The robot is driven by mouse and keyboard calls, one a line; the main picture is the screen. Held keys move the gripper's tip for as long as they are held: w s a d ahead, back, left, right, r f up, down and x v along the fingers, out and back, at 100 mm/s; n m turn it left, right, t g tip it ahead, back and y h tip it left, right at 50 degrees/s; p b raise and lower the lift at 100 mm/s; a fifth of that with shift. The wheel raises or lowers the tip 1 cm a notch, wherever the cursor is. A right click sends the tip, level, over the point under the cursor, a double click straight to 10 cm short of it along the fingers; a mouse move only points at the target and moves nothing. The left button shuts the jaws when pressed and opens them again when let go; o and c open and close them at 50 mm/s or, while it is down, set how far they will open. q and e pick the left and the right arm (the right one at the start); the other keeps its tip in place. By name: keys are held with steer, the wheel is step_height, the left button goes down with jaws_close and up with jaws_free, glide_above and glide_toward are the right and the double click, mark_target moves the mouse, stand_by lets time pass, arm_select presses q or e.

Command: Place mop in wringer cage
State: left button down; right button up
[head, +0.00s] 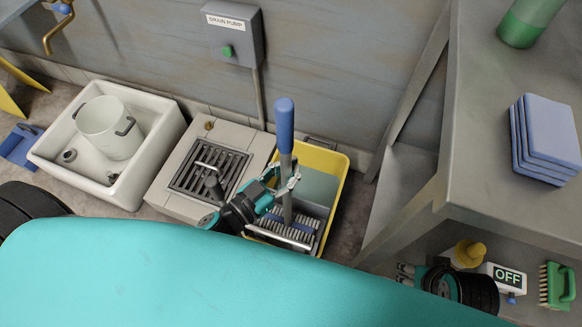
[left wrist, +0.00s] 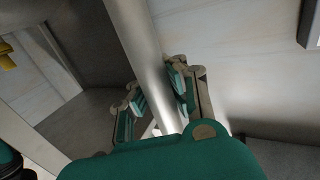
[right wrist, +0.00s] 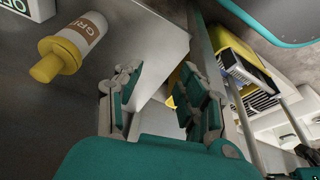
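The mop stands nearly upright, with a blue grip (head: 285,125) on top of a grey pole (head: 286,175). Its lower end goes down into the yellow bucket (head: 338,165), over the slatted grey wringer cage (head: 310,228); how deep the head sits I cannot tell. My left gripper (head: 283,184) is closed around the pole below the blue grip. The left wrist view shows the pole (left wrist: 146,50) between the fingers (left wrist: 160,92). My right gripper (head: 405,274) is open and empty beside the bench; its spread fingers (right wrist: 160,85) show in the right wrist view.
A floor drain grate (head: 208,168) and a white basin (head: 160,140) with a pot (head: 110,127) lie left of the bucket. A steel bench (head: 470,130) with blue cloths (head: 545,138) stands right. Its lower shelf holds a yellow-capped bottle (head: 468,253), OFF box (head: 507,277) and green brush (head: 556,285).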

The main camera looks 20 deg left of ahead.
arm_select(q)
steer(key=shift+f, duration=0.1)
arm_select(e)
steer(key=shift+r, duration=0.1)
arm_select(q)
steer(key=c, duration=1.4)
jaws_free()
steer(key=shift+c, duration=0.2)
arm_select(e)
steer(key=shift+s, duration=0.1)
steer(key=shift+r, duration=0.1)
arm_select(q)
steer(key=shift+s, duration=0.1)
steer(key=v, duration=1.2)
steer(key=shift+p, duration=0.4)
arm_select(e)
steer(key=x, duration=0.3)
steer(key=shift+f, duration=0.25)
steer(key=shift+a, duration=0.1)
